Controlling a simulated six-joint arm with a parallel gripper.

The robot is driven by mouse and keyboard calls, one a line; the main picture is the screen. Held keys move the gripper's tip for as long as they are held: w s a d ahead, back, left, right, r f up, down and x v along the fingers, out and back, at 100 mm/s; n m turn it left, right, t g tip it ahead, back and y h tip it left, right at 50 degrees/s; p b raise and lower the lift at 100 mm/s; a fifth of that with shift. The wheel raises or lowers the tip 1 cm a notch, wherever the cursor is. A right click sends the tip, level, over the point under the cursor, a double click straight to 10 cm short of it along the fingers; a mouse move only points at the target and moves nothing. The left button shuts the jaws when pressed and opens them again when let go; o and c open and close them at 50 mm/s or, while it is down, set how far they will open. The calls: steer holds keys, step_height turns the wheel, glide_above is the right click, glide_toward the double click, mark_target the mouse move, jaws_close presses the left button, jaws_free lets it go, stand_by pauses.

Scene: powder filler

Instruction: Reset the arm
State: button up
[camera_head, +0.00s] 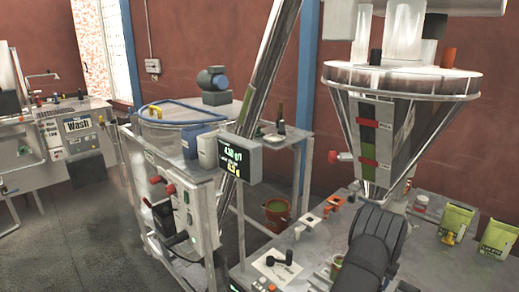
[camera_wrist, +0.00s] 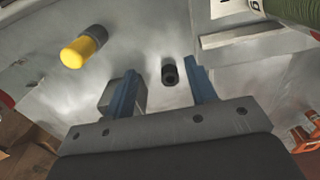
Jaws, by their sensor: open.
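My gripper (camera_wrist: 162,92) shows in the wrist view with its two blue fingers spread apart and nothing between them. A small dark cylinder lies or stands beyond the fingertips on a grey metal surface, apart from them. In the head view my dark arm (camera_head: 372,245) reaches up from the bottom edge, in front of the metal table and below the large hopper. The fingers cannot be made out in the head view.
The conical hopper (camera_head: 400,110) hangs over the table (camera_head: 305,245). Green and white pouches (camera_head: 497,235) stand at the right. A yellow-capped part (camera_wrist: 84,47) is left of the fingers in the wrist view. A display (camera_head: 240,158) and slanted metal tube stand mid-left.

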steer(key=shift+r, duration=1.35)
steer(key=shift+o, duration=0.4)
steer(key=o, duration=1)
steer(key=s+a+r+t+h, duration=0.2)
steer(key=s+a+r, duration=0.1)
steer(key=a+r, duration=0.85)
steer(key=s+a+r+t+h, duration=0.1)
steer(key=s+a+r, duration=0.3)
steer(key=a+r, duration=0.75)
steer(key=d+x, duration=0.1)
steer(key=x, duration=0.8)
steer(key=shift+w+r, duration=0.2)
steer(key=shift+w, duration=0.2)
steer(key=shift+d, duration=0.1)
steer(key=v, duration=1)
